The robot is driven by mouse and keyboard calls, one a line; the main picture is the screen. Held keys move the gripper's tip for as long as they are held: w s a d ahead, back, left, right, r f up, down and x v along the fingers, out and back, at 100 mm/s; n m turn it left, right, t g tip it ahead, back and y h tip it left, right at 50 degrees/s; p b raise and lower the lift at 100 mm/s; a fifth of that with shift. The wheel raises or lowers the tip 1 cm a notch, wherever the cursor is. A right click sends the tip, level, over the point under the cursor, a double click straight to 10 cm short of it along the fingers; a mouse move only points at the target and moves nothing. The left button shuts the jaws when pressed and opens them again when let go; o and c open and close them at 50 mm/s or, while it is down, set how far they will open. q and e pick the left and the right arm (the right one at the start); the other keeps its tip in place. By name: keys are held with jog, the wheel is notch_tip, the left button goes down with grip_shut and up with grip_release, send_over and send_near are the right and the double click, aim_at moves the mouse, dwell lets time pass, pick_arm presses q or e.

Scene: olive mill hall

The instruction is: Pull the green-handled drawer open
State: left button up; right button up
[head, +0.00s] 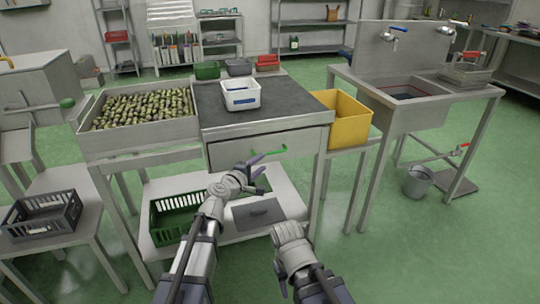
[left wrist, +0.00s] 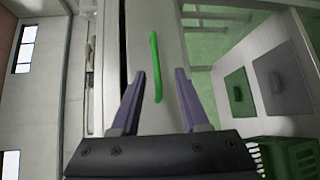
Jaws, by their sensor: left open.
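The drawer (head: 225,155) is under the dark-topped table, and its pale front looks flush with the frame. Its green handle (head: 270,153) is a bar across the front; it also shows in the left wrist view (left wrist: 155,65). My left gripper (head: 257,170) is open just in front of the drawer, near the handle's left end. In the left wrist view its purple fingers (left wrist: 161,85) stand on either side of the handle's near end; I cannot tell whether they touch it. My right gripper (head: 293,245) is low in front of the table, away from the drawer, its fingertips hidden.
A white tub (head: 240,103) stands on the tabletop. An olive tray (head: 90,135) is at left and a yellow crate (head: 345,137) at right. A green basket (head: 156,222) sits on the lower shelf (head: 290,190).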

aim_at(270, 153)
pick_arm(q)
jog(key=shift+n, duration=0.3)
jog(key=shift+a+r+b+x, duration=0.15)
jog(key=shift+b+x, duration=0.15)
jog(key=shift+x, duration=1.75)
jog(key=shift+a+r+b+x, duration=0.1)
jog(key=shift+r+b+x, duration=0.15)
jog(key=shift+x, duration=1.75)
jog(key=shift+w, duration=0.15)
grip_shut()
